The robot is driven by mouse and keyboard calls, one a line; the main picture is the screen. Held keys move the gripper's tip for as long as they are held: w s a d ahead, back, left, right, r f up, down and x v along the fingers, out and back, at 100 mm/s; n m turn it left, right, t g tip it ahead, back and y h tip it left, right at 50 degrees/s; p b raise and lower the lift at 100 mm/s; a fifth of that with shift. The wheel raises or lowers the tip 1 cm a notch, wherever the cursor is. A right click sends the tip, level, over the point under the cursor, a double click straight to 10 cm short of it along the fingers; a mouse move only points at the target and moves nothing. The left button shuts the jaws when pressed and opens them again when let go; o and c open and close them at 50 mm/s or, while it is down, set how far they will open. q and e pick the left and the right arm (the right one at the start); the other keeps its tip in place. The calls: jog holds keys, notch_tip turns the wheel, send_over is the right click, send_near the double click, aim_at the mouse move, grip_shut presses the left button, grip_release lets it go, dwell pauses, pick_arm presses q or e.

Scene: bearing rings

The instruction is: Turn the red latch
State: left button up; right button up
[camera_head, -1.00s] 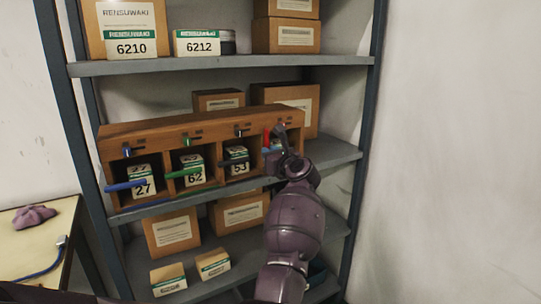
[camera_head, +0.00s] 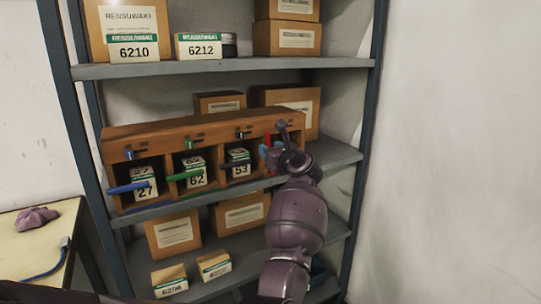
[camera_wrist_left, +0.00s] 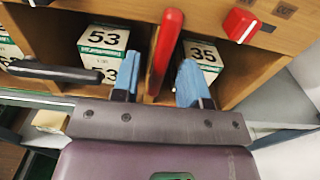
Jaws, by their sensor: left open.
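A long red bar (camera_wrist_left: 165,48) stands nearly upright in front of the rightmost part of a wooden box (camera_head: 200,131); its upper part shows in the head view (camera_head: 268,139). A small red knob (camera_wrist_left: 240,25) sits on the box face to its right in the wrist view. I cannot tell which of the two counts as the latch. My left gripper (camera_wrist_left: 159,72) is open, its blue-padded fingers on either side of the red bar. Gaps show between bar and pads. In the head view the left gripper (camera_head: 270,154) covers much of the rightmost compartment. My right gripper is not in view.
A black bar (camera_wrist_left: 55,72) lies across the compartment to the left; green (camera_head: 187,174) and blue (camera_head: 132,187) bars lie across the others. Small labelled cartons stand inside. The box rests on a grey shelf (camera_head: 335,155), with cartons behind and shelves above and below.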

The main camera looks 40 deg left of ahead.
pick_arm(q)
notch_tip(320, 180, up, 18)
jog(key=p, duration=0.3)
jog(key=shift+r, duration=0.1)
dwell(0.4)
jog(key=shift+s, duration=0.1)
